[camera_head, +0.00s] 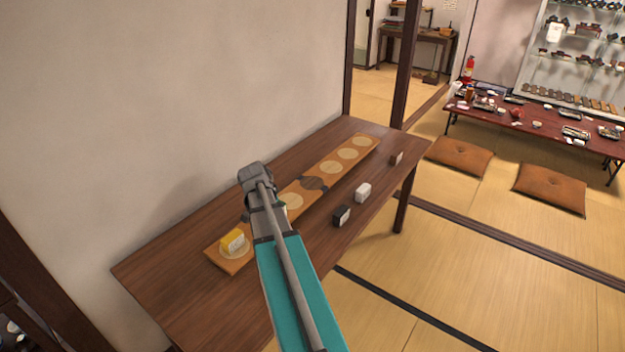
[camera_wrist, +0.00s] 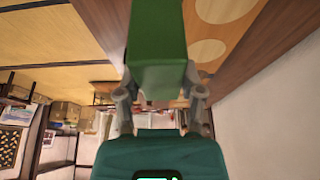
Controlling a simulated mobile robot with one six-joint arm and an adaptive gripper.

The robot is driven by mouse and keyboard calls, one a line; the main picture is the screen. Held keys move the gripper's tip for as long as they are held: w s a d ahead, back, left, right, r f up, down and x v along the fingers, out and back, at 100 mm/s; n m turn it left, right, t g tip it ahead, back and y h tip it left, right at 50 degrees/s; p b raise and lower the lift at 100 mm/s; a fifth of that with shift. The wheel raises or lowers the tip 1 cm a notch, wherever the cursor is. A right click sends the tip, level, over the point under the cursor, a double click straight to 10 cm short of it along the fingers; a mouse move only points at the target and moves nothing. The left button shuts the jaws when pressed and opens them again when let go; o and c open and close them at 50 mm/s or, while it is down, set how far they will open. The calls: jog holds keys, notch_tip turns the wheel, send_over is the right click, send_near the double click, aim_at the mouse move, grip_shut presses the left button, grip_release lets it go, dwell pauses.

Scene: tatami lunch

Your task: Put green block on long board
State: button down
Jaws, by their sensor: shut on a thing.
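My gripper (camera_wrist: 158,88) is shut on the green block (camera_wrist: 158,45), one finger on each side of it in the wrist view. In the head view my arm hides most of the block and the fingers. The long board (camera_head: 305,203) is a narrow wooden strip with pale round spots and a dark band near its middle. It lies lengthwise on the dark table, near the wall. The board (camera_wrist: 223,31) also shows beside the block in the wrist view. In the head view my arm end is over the board's near half; the exact height cannot be told.
A yellow block (camera_head: 232,240) sits on the board's near-end spot. A black block (camera_head: 341,215), a white block (camera_head: 363,192) and a brown block (camera_head: 396,158) stand on the table (camera_head: 190,293), right of the board. The board's far spots are bare. A wall (camera_head: 170,110) borders the table.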

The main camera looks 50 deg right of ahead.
aim_at(284, 204)
jog(key=s+d, duration=0.1)
jog(key=d+r, duration=0.1)
jog(key=shift+s+d+r+p, duration=0.2)
jog(key=shift+s+d+p, duration=0.15)
jog(key=shift+s+p, duration=0.05)
jog(key=shift+w+f, duration=0.1)
jog(key=w+f+b, duration=0.2)
jog(key=w+b, duration=0.1)
jog(key=w, duration=0.1)
jog(key=w+d+f+b, duration=0.1)
jog(key=w+f+b, duration=0.1)
jog(key=w+f, duration=0.1)
jog(key=w+f+b, duration=0.3)
jog(key=w, duration=0.2)
jog(key=shift+w+d+f+b, duration=0.15)
jog(key=shift+d+f+b, duration=0.05)
jog(key=shift+d+b, duration=0.1)
jog(key=shift+w+f, duration=0.3)
jog(key=shift+w+d+f+b, duration=0.1)
jog(key=shift+w+f+b, duration=0.5)
jog(key=shift+b, duration=0.35)
jog(key=shift+s+f+b, duration=0.2)
jog(key=shift+f+b, duration=1.1)
jog(key=shift+f, duration=0.1)
